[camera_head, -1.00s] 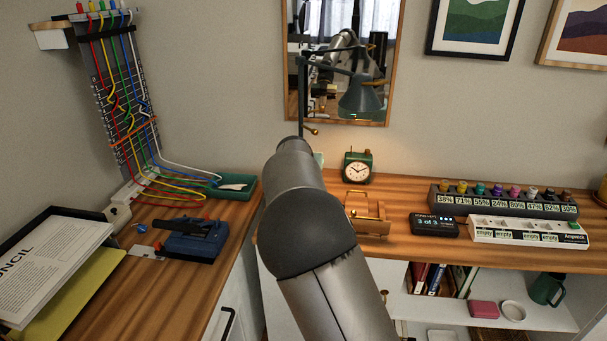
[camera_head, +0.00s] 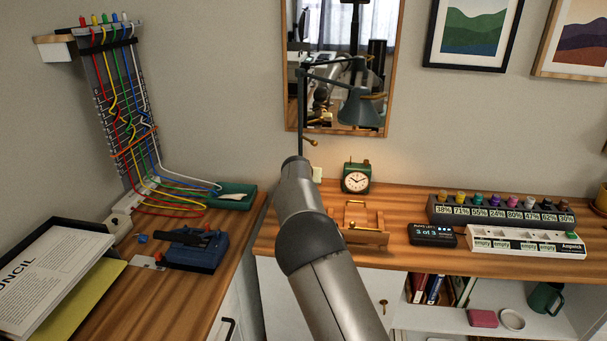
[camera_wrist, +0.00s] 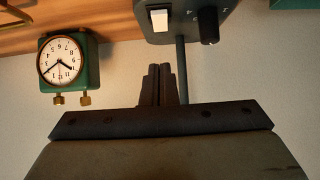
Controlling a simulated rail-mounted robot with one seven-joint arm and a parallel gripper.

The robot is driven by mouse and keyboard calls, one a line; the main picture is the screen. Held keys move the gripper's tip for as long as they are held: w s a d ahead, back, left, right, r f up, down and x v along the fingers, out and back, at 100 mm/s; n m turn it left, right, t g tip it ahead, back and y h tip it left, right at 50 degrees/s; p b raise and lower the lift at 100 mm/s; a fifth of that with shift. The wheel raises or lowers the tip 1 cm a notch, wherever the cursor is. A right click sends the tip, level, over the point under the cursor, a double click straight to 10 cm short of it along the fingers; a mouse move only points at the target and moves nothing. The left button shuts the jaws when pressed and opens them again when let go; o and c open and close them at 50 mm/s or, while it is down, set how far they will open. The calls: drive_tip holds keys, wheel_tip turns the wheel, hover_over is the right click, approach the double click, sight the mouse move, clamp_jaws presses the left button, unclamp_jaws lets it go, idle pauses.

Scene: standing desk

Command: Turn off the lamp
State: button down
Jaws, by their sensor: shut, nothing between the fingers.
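The lamp has a blue-grey shade (camera_head: 357,108) on a jointed arm and a thin upright pole (camera_head: 301,105), in front of the mirror. Warm light falls on the wall and desk below the shade. In the wrist view, which is upside down, the lamp's dark base (camera_wrist: 184,22) is at the top edge. It carries a white rocker switch (camera_wrist: 159,20) and a black knob (camera_wrist: 208,25). My gripper (camera_wrist: 161,70) is shut and empty, its tips pointing toward the base, apart from the switch in the picture. In the head view my arm hides the gripper and the base.
A green clock (camera_head: 356,178) stands close beside the lamp. A wooden stand (camera_head: 365,237), a black display box (camera_head: 432,235) and a white power strip (camera_head: 525,243) are farther right. A mirror (camera_head: 390,75) hangs behind. A blue device (camera_head: 195,250) lies on the left desk.

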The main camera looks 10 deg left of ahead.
drive_tip(key=shift+w+f, duration=0.25)
drive_tip(key=shift+f, duration=0.85)
drive_tip(key=shift+w+f, duration=0.25)
drive_tip(key=shift+f, duration=0.8)
drive_tip(key=shift+w+r+p, duration=0.1)
drive_tip(key=shift+r+p, duration=0.05)
drive_tip(key=shift+p, duration=0.55)
drive_tip(key=shift+w+g+p, duration=0.1)
drive_tip(key=shift+g+p, duration=0.4)
drive_tip(key=shift+p, duration=0.05)
drive_tip(key=shift+f+b, duration=0.4)
drive_tip(key=shift+f, duration=0.05)
drive_tip(key=shift+w+r+p, duration=0.3)
drive_tip(key=shift+w+p, duration=0.05)
drive_tip(key=shift+w, duration=0.25)
drive_tip(key=shift+r, duration=0.1)
drive_tip(key=shift+w+r, duration=0.1)
